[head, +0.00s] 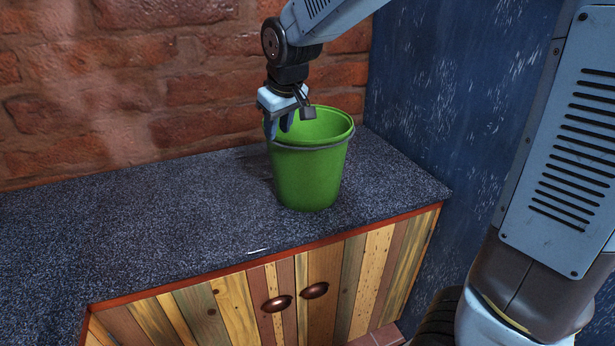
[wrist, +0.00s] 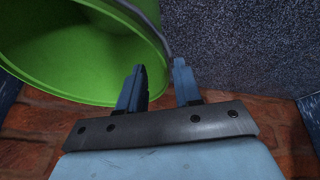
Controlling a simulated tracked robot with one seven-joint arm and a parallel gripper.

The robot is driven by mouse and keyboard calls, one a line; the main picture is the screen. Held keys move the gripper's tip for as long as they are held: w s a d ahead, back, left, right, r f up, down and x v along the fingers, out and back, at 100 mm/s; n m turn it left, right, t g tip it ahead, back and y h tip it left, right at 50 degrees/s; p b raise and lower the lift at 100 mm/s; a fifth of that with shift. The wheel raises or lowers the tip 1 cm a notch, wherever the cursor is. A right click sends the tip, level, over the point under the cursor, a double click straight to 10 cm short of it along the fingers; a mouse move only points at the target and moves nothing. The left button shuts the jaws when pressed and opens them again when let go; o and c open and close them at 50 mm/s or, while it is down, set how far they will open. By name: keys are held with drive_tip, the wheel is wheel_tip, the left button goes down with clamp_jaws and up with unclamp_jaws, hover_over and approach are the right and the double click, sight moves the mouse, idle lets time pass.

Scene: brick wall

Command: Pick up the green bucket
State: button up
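The green bucket (head: 308,175) stands upright on the dark speckled countertop (head: 160,215), with its mouth open at the top and a grey band below the rim. In the wrist view the bucket (wrist: 75,55) fills the upper left, showing its inside and rim. My gripper (head: 278,130) is at the bucket's left rim in the head view, pointing down. In the wrist view my gripper (wrist: 158,68) has its two fingers apart, with the rim's edge showing in the gap between them. I cannot tell whether either finger touches the bucket.
A brick wall (head: 130,100) rises behind the counter and a blue wall (head: 415,90) stands close on the bucket's right. A wooden cabinet (head: 235,305) with two dark handles is below. The countertop left of the bucket is clear.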

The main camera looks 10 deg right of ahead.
sight(274, 144)
drive_tip(key=shift+x, duration=3.5)
drive_tip(key=shift+w+r, duration=0.1)
clamp_jaws()
drive_tip(key=shift+a, duration=0.1)
